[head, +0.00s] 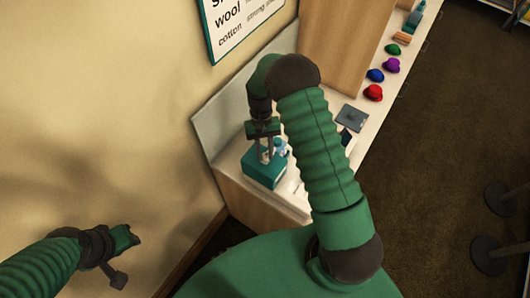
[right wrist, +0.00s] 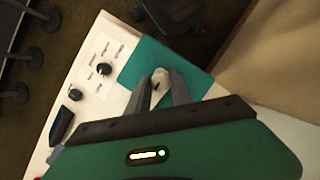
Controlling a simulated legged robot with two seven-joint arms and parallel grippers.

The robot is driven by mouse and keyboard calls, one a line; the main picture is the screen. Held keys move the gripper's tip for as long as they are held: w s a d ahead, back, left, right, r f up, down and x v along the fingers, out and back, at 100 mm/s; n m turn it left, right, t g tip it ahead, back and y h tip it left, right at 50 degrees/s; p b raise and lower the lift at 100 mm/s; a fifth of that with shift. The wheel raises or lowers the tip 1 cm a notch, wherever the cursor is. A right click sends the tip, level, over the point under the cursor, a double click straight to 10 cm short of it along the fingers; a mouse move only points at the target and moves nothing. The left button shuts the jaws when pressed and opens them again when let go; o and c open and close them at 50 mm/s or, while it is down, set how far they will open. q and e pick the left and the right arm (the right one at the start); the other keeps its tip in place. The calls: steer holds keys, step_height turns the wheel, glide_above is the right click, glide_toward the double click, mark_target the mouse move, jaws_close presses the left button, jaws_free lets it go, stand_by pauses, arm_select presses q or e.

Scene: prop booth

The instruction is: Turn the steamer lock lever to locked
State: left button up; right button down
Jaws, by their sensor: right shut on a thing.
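The steamer is a teal box (head: 262,172) on the pale counter, and its teal top (right wrist: 138,68) fills the upper middle of the right wrist view. A pale, rounded lever (right wrist: 160,76) with a dark mark stands on that top. My right gripper (head: 264,155) points down at the box. In the right wrist view, its two grey fingers (right wrist: 160,92) are shut on the lever, one on each side. The lever's lower part and the lock markings are hidden. My left gripper (head: 130,238) hangs at lower left by the wall, away from the counter; its fingers are unclear.
A white panel (right wrist: 95,72) with black knobs and small labels lies beside the teal top. Red (head: 373,93), blue (head: 375,75), purple (head: 391,65) and green (head: 393,49) caps line the counter farther back. A wooden cabinet (head: 343,40) rises behind.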

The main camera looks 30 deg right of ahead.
steer(key=shift+w+r, duration=0.15)
steer(key=shift+w, duration=0.05)
steer(key=c, duration=1.4)
jaws_free()
steer(key=shift+o, duration=1.1)
steer(key=shift+d, duration=0.1)
steer(key=b+v, duration=0.4)
steer(key=v, duration=1.2)
steer(key=shift+w+r, duration=0.2)
steer(key=shift+r, duration=0.05)
